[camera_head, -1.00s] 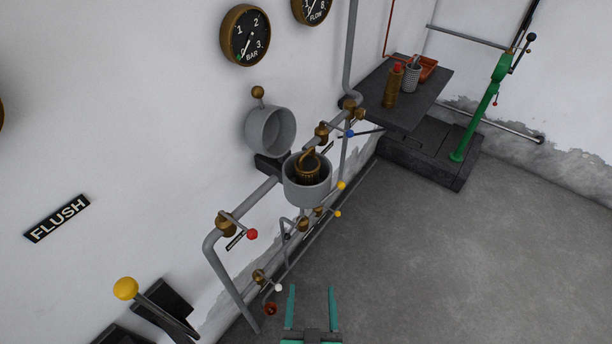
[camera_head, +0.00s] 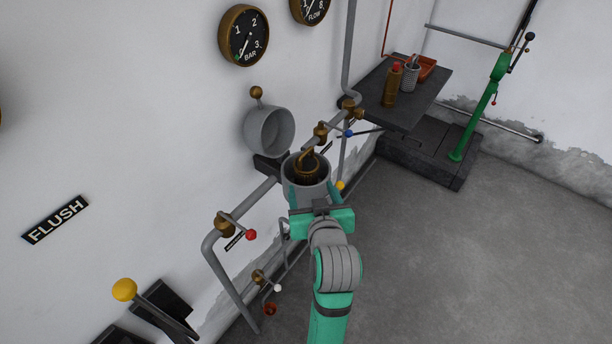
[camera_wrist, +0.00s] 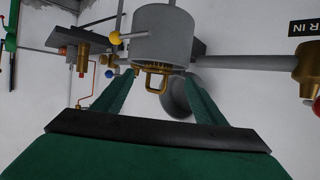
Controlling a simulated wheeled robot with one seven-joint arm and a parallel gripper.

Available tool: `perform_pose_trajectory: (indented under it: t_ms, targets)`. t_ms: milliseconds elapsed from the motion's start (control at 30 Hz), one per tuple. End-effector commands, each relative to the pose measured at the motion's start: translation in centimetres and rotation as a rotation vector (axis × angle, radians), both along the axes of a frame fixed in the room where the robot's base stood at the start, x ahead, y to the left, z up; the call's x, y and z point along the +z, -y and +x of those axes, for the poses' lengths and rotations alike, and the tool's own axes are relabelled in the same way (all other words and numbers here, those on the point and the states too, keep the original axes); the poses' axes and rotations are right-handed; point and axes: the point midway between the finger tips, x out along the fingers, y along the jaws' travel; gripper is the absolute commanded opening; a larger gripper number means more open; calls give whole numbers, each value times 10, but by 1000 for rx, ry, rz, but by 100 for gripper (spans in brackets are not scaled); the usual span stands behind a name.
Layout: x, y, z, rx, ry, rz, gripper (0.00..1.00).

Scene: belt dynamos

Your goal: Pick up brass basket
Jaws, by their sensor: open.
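The brass basket (camera_head: 308,170) sits inside the open grey round housing (camera_head: 296,170) on the wall pipe, with its looped handle sticking up above the rim. In the wrist view the picture is upside down: the basket's handle (camera_wrist: 157,80) hangs below the grey housing (camera_wrist: 163,38), and the rest of the basket is hidden inside. My gripper (camera_head: 312,190) is at the near side of the housing, its fingers spread to either side of it. In the wrist view my gripper's open fingers (camera_wrist: 161,76) appear on both sides of the handle, with nothing held.
A grey lid (camera_head: 270,132) with a brass knob hangs open on the wall behind the housing. Valve levers with red (camera_head: 251,235), blue (camera_head: 349,133) and yellow (camera_head: 340,185) knobs line the pipes. The floor at right is clear.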

Motion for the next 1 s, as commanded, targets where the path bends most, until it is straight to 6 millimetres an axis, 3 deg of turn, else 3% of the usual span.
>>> perform_pose_trajectory:
  t_ms: [1000]
  targets:
    - [-32, -12, 100, 6, -2, -4, 65]
